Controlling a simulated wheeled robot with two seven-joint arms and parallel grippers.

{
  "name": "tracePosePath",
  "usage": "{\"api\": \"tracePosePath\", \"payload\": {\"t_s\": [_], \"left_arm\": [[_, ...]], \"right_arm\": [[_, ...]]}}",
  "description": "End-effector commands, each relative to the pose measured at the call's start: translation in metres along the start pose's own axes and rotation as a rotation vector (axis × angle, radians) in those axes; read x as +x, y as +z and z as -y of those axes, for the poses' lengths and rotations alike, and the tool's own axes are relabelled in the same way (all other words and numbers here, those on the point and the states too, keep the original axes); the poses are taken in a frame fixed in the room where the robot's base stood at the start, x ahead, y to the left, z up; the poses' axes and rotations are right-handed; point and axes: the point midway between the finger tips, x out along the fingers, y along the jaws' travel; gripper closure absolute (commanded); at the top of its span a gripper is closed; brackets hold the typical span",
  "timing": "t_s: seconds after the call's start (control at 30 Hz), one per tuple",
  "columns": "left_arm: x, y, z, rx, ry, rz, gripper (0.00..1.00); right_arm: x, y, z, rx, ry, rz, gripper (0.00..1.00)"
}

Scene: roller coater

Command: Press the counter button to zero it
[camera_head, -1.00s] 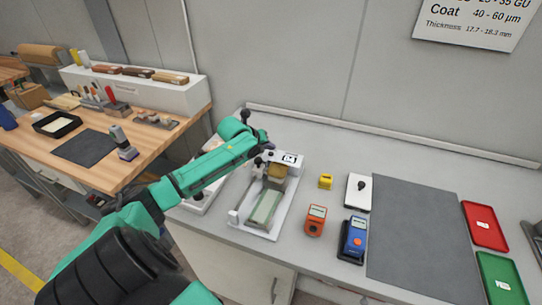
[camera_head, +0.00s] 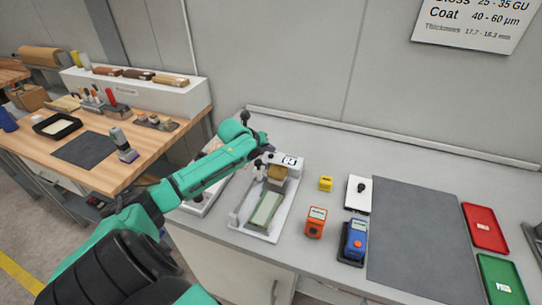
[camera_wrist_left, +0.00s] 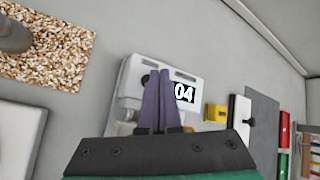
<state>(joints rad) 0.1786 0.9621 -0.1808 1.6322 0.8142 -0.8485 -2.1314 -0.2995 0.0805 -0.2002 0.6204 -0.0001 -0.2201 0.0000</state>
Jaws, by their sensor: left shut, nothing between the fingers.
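The roller coater (camera_head: 235,221) stands on the grey bench, with a green panel (camera_head: 267,209) lying in it. Its white counter housing (camera_head: 296,168) is at the back, with a black-and-white display (camera_head: 289,160). A dark round spot (camera_wrist_left: 145,79), possibly the button, shows just left of the fingertips. My left gripper (camera_wrist_left: 164,72) is shut and empty, its fingertips in front of the housing. I cannot tell whether they touch it. In the head view, its fingers are hard to make out.
A yellow block (camera_head: 326,184), an orange meter (camera_head: 315,223) and a blue meter (camera_head: 355,240) stand right of the coater. A grey mat (camera_head: 420,235) and red (camera_head: 485,226) and green (camera_head: 502,280) trays lie further right. The wall is close behind.

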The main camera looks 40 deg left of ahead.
Motion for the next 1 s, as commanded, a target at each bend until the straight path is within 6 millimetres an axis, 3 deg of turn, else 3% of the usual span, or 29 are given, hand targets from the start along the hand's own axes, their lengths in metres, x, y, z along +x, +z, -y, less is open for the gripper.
{"api": "tracePosePath", "payload": {"t_s": [1.0], "left_arm": [[0.0058, -0.0043, -0.0046, 0.001, 0.001, 0.000, 1.00]], "right_arm": [[0.0018, 0.0006, 0.0005, 0.001, -0.001, 0.001, 0.50]]}}
